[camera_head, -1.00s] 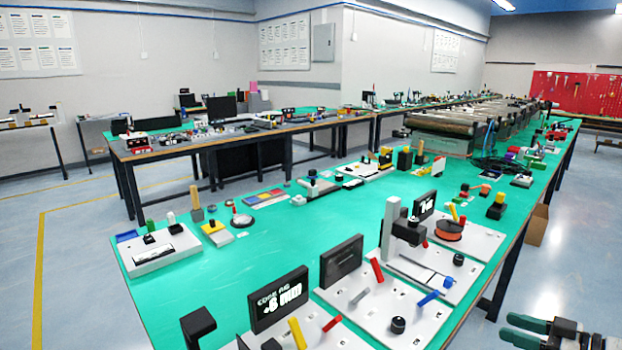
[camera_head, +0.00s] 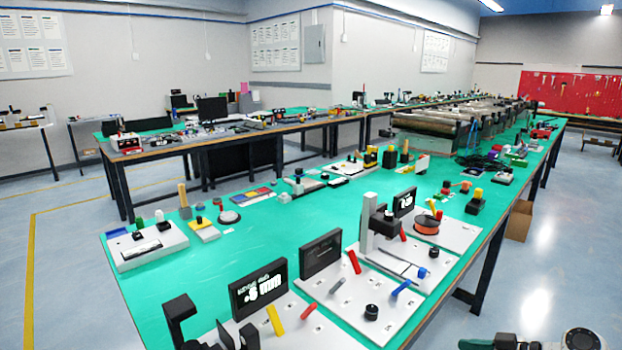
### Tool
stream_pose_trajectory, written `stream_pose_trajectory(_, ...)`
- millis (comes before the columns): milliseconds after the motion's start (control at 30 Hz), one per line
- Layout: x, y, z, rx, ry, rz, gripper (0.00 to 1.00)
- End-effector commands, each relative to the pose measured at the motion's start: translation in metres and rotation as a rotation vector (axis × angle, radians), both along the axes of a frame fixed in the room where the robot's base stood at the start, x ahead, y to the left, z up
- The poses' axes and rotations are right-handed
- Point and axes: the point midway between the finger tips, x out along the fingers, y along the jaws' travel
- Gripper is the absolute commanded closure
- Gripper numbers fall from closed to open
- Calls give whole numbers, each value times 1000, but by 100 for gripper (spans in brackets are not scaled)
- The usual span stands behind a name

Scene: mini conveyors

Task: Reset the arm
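My gripper (camera_head: 480,344) is at the bottom right edge of the head view, with green and dark grey parts showing. It is off to the right of the green-topped workbench (camera_head: 270,235), over the floor. Most of it is cut off by the frame, so its opening cannot be judged. A round dark joint of my arm (camera_head: 583,340) shows to its right. I see nothing held in the visible part.
The near bench carries white panels (camera_head: 345,298) with coloured handles, black displays (camera_head: 258,288) and a black knob (camera_head: 371,312). Conveyor rollers (camera_head: 435,123) stand farther back. A cardboard box (camera_head: 519,220) is under the bench. The floor on the right (camera_head: 570,240) is clear.

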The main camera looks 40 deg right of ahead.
Motion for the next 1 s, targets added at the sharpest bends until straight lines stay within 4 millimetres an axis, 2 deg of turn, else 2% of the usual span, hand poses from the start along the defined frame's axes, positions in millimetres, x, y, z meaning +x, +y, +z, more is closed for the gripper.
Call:
stream_pose_trajectory(167,18,58,-33,66,184,45,53)
stream_pose_trajectory(267,22,102,-54,93,330,67,53)
stream_pose_trajectory(300,22,124,-63,97,400,76,53)
stream_pose_trajectory(367,18,155,-75,95,506,81,53)
stream_pose_trajectory(500,-5,218,-92,41,726,70,53)
stream_pose_trajectory(600,-27,251,-94,-30,845,44,53)
stream_pose_trajectory(700,-48,274,-91,-105,922,9,53)
stream_pose_trajectory(800,-64,286,-86,-168,962,-23,53)
stream_pose_trajectory(1000,-77,293,-80,-223,985,-59,53)
